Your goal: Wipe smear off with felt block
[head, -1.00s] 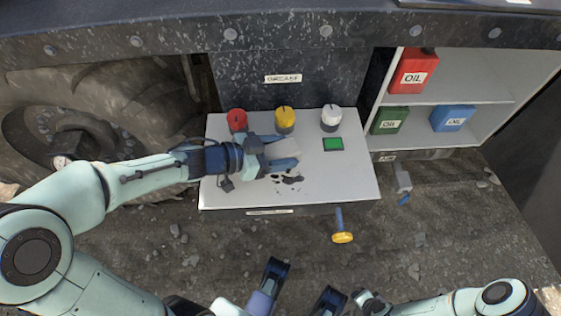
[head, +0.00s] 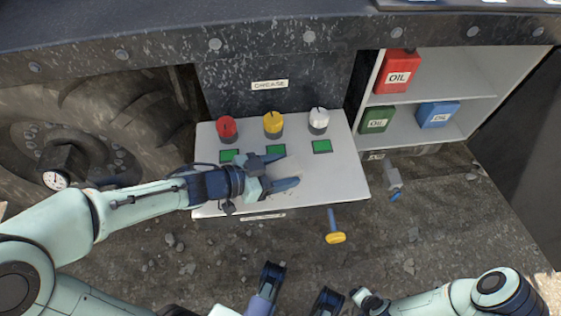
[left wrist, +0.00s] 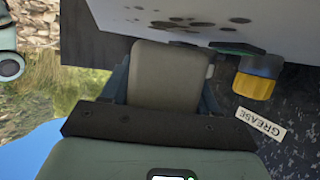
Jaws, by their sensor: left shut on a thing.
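My left gripper (head: 278,178) is over the pale panel (head: 345,180), shut on a light grey felt block (head: 286,170). The block (left wrist: 168,75) fills the space between the fingers in the left wrist view. Its far end is close to the panel face; I cannot tell if it touches. A dark smear of several spots (left wrist: 180,22) shows on the panel just beyond the block in the left wrist view. In the head view the gripper and block hide most of that area. My right arm is low at the right; its gripper's state is unclear.
Red (head: 228,128), yellow (head: 273,124) and white (head: 318,122) knobs stand along the panel's back, with green squares before them. A yellow-ended handle (head: 335,238) sticks out in front. Oil cans stand on the shelf (head: 470,85) at right. The panel's right side is clear.

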